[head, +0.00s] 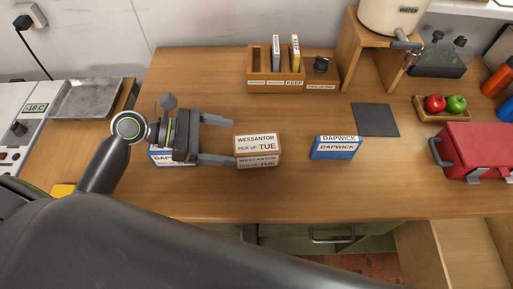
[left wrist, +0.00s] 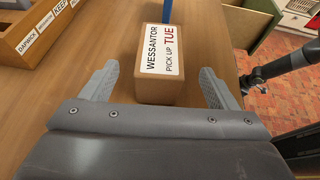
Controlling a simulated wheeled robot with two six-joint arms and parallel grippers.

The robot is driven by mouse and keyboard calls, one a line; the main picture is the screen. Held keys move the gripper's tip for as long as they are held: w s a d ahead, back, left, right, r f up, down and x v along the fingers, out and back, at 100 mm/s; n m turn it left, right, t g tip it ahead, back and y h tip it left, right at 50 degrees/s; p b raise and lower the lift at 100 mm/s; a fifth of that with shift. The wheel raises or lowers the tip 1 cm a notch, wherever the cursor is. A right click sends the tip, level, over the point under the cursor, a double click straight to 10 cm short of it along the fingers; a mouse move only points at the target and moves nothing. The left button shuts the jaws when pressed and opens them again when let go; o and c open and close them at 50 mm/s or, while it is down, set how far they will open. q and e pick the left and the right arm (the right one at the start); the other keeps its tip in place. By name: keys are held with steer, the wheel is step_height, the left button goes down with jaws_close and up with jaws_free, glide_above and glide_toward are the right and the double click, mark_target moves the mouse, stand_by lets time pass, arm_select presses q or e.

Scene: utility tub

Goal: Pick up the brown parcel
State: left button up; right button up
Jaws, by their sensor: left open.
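The brown parcel (head: 257,149) stands on the wooden table, with a white label reading WESSANTOR, PICK UP TUE. My left gripper (head: 222,138) is open just left of the parcel in the head view, its fingers pointing toward it. In the left wrist view the parcel (left wrist: 160,72) lies ahead, its near end roughly level with the two open fingertips (left wrist: 160,85); the jaws are empty. My right gripper is not in view.
A blue DAPWICK box (head: 336,148) stands right of the parcel; another blue box (head: 160,157) is partly hidden behind my left gripper. A wooden organiser (head: 262,86) stands behind. A dark mat (head: 375,119) and red toolbox (head: 478,152) lie to the right.

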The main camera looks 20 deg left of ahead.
mark_target(247, 143)
arm_select(q)
steer(key=shift+x, duration=1.1)
steer(key=shift+w+d+f, duration=0.15)
steer(key=shift+w+d, duration=0.05)
steer(key=shift+d, duration=0.4)
steer(key=shift+p+x, duration=0.35)
steer(key=shift+x, duration=1.75)
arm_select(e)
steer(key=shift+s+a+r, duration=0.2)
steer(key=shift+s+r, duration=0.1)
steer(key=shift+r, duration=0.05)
arm_select(q)
steer(key=shift+c, duration=0.4)
steer(key=c, duration=1.1)
step_height(247, 143, up, 10)
steer(key=shift+p, duration=0.55)
steer(key=shift+w+a+n+t+y, duration=0.1)
steer(key=shift+a+n+t+y, duration=0.3)
steer(key=shift+a, duration=1.05)
steer(key=shift+a+n+t+y, duration=0.1)
steer(key=shift+a+n+t, duration=0.5)
steer(key=shift+a, duration=0.8)
steer(key=shift+w+a+n+t+y, duration=0.15)
steer(key=shift+a+n+t, duration=0.3)
steer(key=shift+a, duration=1)
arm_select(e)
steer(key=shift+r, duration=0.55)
